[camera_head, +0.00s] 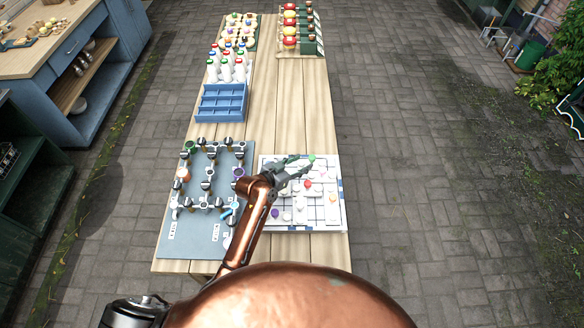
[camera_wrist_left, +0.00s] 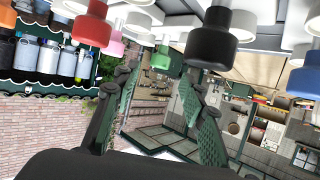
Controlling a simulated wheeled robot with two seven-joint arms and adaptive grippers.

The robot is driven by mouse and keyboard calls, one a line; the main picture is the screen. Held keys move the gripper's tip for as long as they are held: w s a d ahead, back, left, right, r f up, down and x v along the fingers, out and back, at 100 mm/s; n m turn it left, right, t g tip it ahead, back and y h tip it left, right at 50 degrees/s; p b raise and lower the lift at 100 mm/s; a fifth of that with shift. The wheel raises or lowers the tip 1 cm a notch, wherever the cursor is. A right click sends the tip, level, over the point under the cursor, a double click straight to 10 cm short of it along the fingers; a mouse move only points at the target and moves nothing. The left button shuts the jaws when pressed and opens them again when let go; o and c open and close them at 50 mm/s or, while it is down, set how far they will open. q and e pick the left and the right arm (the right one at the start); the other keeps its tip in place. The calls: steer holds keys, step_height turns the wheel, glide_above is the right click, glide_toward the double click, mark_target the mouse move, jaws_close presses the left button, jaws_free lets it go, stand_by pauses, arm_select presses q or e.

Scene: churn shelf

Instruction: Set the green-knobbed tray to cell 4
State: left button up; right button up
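The green-knobbed tray shows as a green knob (camera_head: 311,157) at the far edge of the white gridded board (camera_head: 337,222) in the head view. Its tray part is hard to make out there. In the left wrist view the green knob (camera_wrist_left: 161,58) lies between my two spread fingers, near their tips. My left gripper (camera_head: 301,167) is over the far part of the board, just beside the green knob, open with nothing visibly held. I cannot read which cell is number 4. My right gripper is out of view.
Other knobs crowd close by: black (camera_wrist_left: 211,40), red (camera_wrist_left: 90,28) and blue (camera_wrist_left: 304,76). A grey board (camera_head: 190,240) with several dark-capped pieces lies left of the white board. Beyond are a blue crate (camera_head: 221,104) and bottles (camera_head: 226,72). The table's middle strip is clear.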

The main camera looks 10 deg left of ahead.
arm_select(q)
steer(key=v, duration=0.6)
steer(key=shift+s, duration=0.1)
